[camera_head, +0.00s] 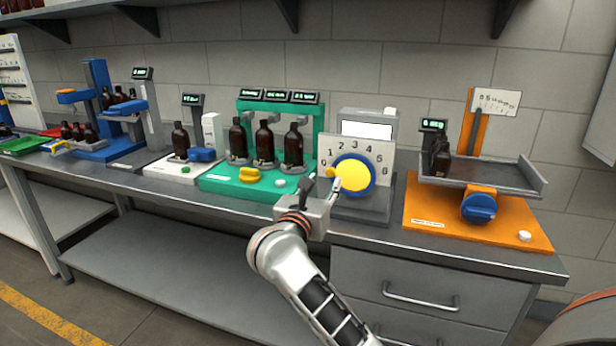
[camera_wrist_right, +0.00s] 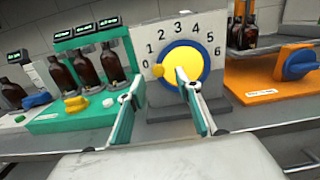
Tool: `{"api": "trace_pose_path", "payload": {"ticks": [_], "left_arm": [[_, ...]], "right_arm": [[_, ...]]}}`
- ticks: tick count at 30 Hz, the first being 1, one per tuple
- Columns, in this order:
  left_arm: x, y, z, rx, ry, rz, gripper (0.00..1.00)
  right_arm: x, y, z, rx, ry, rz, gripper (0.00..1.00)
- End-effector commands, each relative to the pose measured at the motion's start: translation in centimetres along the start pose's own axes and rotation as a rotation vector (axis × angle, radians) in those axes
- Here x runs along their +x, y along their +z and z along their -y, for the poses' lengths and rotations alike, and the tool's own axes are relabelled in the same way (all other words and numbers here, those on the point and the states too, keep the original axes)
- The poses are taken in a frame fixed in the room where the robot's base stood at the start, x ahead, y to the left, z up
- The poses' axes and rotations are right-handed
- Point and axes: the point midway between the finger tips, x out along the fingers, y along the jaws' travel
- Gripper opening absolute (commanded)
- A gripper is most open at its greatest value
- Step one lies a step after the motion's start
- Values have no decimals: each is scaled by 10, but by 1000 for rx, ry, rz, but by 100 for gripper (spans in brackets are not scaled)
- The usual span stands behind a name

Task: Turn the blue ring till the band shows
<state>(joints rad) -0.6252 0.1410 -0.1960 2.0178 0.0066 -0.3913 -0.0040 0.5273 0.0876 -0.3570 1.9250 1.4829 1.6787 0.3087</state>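The blue ring (camera_head: 374,179) surrounds a yellow disc (camera_head: 352,175) on a white dial plate (camera_head: 384,150) numbered 0 to 6. A small yellow knob (camera_head: 330,172) sits at its left, near 0 and 1. In the right wrist view the ring (camera_wrist_right: 208,66) faces me, its lower part covered by a finger. No separate band can be made out. My right gripper (camera_head: 321,187) is open just in front of the dial's lower left, with nothing between its fingers. One fingertip overlaps the disc; I cannot tell if it touches. My left gripper is not in view.
Left of the dial stands a green stand (camera_head: 262,184) with three amber bottles. To the right is an orange base (camera_head: 430,213) with a blue knob (camera_head: 478,208) and a grey tray (camera_head: 470,175). The bench's front edge runs below, with drawers (camera_head: 420,292) under it.

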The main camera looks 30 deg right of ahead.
Motion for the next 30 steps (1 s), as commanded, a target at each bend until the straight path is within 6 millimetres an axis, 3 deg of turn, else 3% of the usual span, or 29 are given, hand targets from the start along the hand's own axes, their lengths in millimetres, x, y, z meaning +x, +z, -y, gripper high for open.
{"api": "trace_pose_path", "payload": {"ticks": [5, 18, 30], "left_arm": [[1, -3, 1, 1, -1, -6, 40], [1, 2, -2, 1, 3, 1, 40], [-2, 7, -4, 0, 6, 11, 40]], "right_arm": [[11, -3, -3, 28, 6, -26, 34], [71, -4, -3, 23, 5, -22, 34], [78, -4, -3, 25, 6, -24, 34]]}}
